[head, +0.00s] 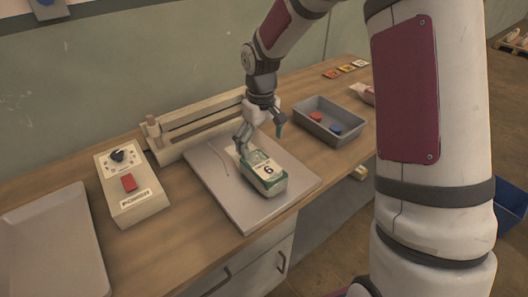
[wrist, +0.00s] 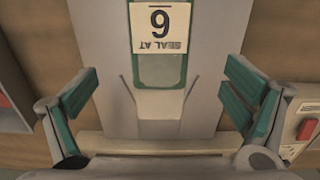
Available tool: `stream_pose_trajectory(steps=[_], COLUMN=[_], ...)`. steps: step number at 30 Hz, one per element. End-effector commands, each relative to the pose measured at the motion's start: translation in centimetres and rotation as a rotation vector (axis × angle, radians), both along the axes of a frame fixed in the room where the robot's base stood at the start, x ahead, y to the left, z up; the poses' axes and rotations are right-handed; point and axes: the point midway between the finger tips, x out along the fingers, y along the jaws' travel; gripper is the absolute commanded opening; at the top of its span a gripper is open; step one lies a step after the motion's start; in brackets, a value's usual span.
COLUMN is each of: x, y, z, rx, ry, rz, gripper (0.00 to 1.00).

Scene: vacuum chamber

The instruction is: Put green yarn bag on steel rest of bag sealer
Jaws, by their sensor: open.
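The green yarn bag (head: 262,174), white and green with a label reading 6, lies on the grey steel rest (head: 225,195) of the bag sealer (head: 190,127). In the wrist view the bag (wrist: 163,71) shows its label upside down, reading "SEAL AT 6", with a green window and a pale end. The steel rest (wrist: 100,45) shows on both sides of it. My gripper (head: 262,138) is open above the sealer end of the bag. In the wrist view the fingers of my gripper (wrist: 162,98) stand wide apart, clear of the bag on both sides.
A control box (head: 130,182) with a dial and a red switch stands left of the rest. A grey tray (head: 52,245) lies at the far left. A grey bin (head: 330,121) with red and blue items stands to the right. Small coloured packets (head: 345,69) lie at the back right.

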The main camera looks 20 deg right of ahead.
Motion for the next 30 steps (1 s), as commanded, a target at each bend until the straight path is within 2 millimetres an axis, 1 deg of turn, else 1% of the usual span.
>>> stream_pose_trajectory(steps=[2, 5, 8, 9, 12, 14, 15, 17, 18, 20, 21, 24, 27, 30], x=[-0.2, -1.0, -2.8, -3.6, -6.2, -7.8, -8.9, -10.6, -11.8, -13.6, -14.9, -17.9, -20.9, -23.5], y=[0.0, -0.2, -0.3, -0.4, -0.5, -0.6, -0.6, -0.6, -0.7, -0.7, -0.7, -0.6, -0.6, -0.4], z=[0.8, 2.9, 6.0, 7.4, 10.7, 12.4, 13.5, 15.0, 15.9, 17.1, 17.8, 19.2, 20.0, 20.4], rx=[-0.004, -0.02, -0.044, -0.053, -0.07, -0.077, -0.079, -0.08, -0.078, -0.074, -0.069, -0.051, -0.023, 0.007], ry=[-0.008, -0.029, -0.065, -0.083, -0.129, -0.155, -0.174, -0.202, -0.221, -0.249, -0.269, -0.316, -0.361, -0.4], rz=[-0.002, -0.013, -0.032, -0.044, -0.074, -0.095, -0.109, -0.128, -0.143, -0.163, -0.178, -0.212, -0.245, -0.272], gripper=[0.95, 0.95, 0.95, 0.95, 0.95, 0.95, 0.95, 0.95, 0.95, 0.95, 0.95, 0.95, 0.95, 0.95])
